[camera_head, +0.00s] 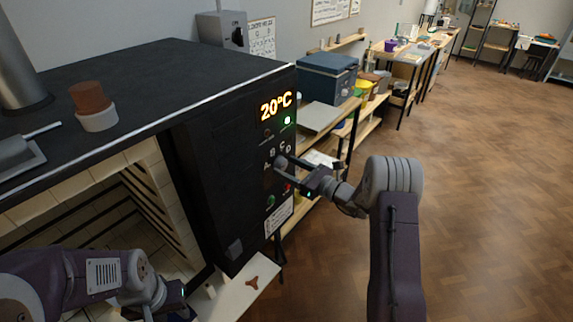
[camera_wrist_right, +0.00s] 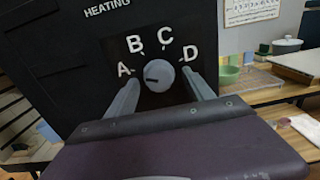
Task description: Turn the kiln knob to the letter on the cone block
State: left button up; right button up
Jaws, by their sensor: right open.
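The kiln knob (camera_wrist_right: 159,75) is a round grey dial on the black kiln panel, with the letters A, B, C and D arched around it. Its dark mark points left, toward the A side. My right gripper (camera_head: 290,166) is at the panel, open, with one finger on each side of the knob in the wrist view; contact cannot be told. A brown block on a white round base (camera_head: 97,119) stands on the kiln top; no letter is readable on it. My left gripper (camera_head: 174,299) is low at the kiln's open mouth, its fingers unclear.
The black kiln (camera_head: 190,75) fills the left, its display (camera_head: 276,106) reading 20°C. A grey tool (camera_head: 20,155) lies on its top. A pale board with a brown three-armed piece (camera_head: 252,283) is below the panel. Shelves with a blue box (camera_head: 327,76) stand behind; floor at right is clear.

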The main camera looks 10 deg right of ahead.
jog(key=shift+w+a, duration=0.3)
jog(key=shift+a, duration=0.05)
jog(key=c, duration=1.2)
